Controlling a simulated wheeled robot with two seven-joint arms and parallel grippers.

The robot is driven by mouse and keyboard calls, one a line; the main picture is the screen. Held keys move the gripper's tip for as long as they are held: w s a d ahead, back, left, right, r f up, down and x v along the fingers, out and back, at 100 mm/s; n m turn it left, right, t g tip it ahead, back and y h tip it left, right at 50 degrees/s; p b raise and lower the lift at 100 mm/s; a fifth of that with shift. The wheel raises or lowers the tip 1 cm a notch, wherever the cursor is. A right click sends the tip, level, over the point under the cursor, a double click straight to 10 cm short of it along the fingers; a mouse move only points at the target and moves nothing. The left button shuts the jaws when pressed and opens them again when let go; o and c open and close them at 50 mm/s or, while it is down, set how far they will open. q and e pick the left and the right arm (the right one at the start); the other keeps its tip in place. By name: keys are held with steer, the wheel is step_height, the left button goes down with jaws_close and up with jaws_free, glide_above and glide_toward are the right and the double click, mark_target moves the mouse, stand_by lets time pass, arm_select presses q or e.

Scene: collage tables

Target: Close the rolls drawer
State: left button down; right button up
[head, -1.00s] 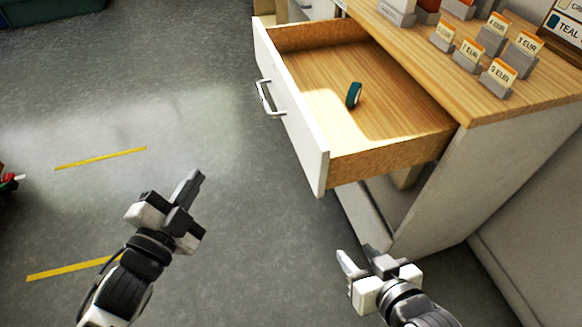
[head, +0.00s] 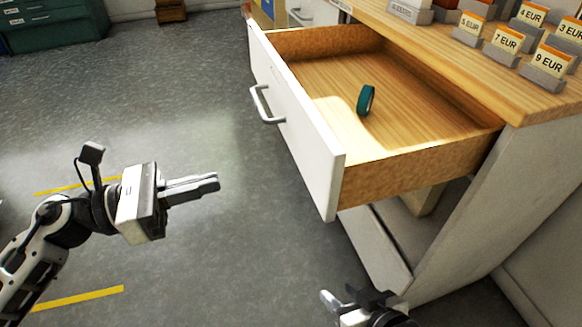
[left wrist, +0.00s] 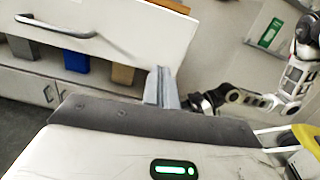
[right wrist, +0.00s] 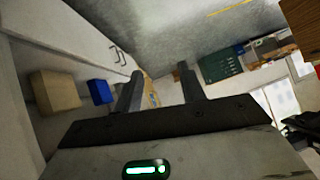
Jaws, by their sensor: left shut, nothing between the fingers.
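The rolls drawer (head: 318,165) is pulled well out of the wooden-topped cabinet. A single teal roll (head: 366,100) stands on its edge inside it. The drawer's metal handle (head: 262,105) is on the white front, which also shows in the left wrist view (left wrist: 135,30). My left gripper (head: 214,182) is shut and empty, left of the drawer front and apart from it, pointing towards it. Its closed fingers show in the left wrist view (left wrist: 163,88). My right gripper (head: 340,296) is low, below the drawer's near corner, with its fingers apart and empty in the right wrist view (right wrist: 158,82).
The cabinet top (head: 440,50) carries several price cards in grey holders. Under the drawer is an open space with blue (right wrist: 100,91) and tan (right wrist: 55,91) boxes. A green chest (head: 50,25) stands far back left. The floor before the drawer is clear.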

arm_select(q)
steer(key=f+m, duration=0.1)
steer(key=p, duration=0.2)
glide_toward(312, 163)
steer(key=x, duration=0.5)
steer(key=shift+w+d, duration=0.15)
steer(key=shift+d, duration=0.1)
steer(key=shift+w+d, duration=0.15)
steer(key=shift+d, duration=0.4)
arm_select(e)
steer(key=shift+w+d+r+t, duration=0.1)
steer(key=shift+d+r+t, duration=0.05)
steer(key=shift+r, duration=0.45)
steer(key=shift+w+d+r+t, duration=0.1)
steer(key=shift+d+r+t, duration=0.05)
steer(key=shift+r, duration=0.4)
arm_select(q)
steer(key=shift+d, duration=0.15)
arm_select(e)
steer(key=shift+r, duration=0.1)
